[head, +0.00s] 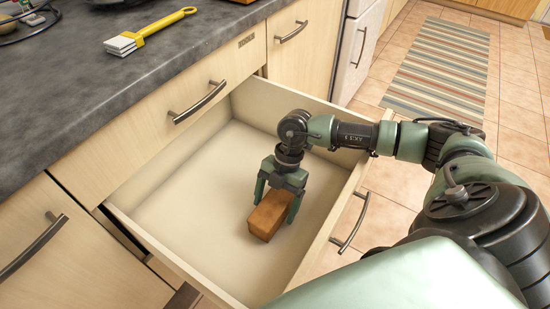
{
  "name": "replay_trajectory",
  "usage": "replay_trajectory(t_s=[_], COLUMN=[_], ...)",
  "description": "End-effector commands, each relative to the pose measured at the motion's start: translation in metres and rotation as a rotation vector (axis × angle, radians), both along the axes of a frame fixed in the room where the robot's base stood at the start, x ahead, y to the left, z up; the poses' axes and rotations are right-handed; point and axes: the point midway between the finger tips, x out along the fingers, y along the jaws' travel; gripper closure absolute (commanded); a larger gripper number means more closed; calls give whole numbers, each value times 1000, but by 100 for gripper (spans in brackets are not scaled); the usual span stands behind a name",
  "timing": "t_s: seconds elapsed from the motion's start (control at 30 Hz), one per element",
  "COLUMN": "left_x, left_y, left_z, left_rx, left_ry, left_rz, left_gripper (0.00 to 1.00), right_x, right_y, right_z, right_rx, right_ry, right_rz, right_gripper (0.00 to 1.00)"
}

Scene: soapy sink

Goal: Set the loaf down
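The loaf (267,217) is a small brown block inside the open drawer (185,205). It is low over the pale drawer bottom, towards the front right side; I cannot tell for sure whether it touches the bottom. My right gripper (277,206) reaches down into the drawer, with one green finger on each side of the loaf. The fingers look closed against it, and they hide part of its far end. My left gripper is not in view.
The drawer has raised walls and a front panel with a handle (351,223). The rest of its bottom is bare. A yellow-handled brush (149,31) lies on the dark countertop (65,85). A striped rug (438,68) lies on the tiled floor.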

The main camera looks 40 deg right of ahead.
Motion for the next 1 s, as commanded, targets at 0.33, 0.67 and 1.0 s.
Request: replay_trajectory(t_s=[0.33, 0.67, 1.0], left_x=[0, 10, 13], left_y=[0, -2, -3], left_z=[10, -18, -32], left_rx=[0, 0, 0], left_ry=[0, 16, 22], left_rz=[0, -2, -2], left_gripper=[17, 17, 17], right_x=[6, 16, 18], right_y=[-13, -36, -43], right_z=[36, 96, 113], right_rx=[-1, 0, 1], right_ry=[-5, -3, 0], right_rz=[-1, -2, 0], right_gripper=[17, 17, 17])
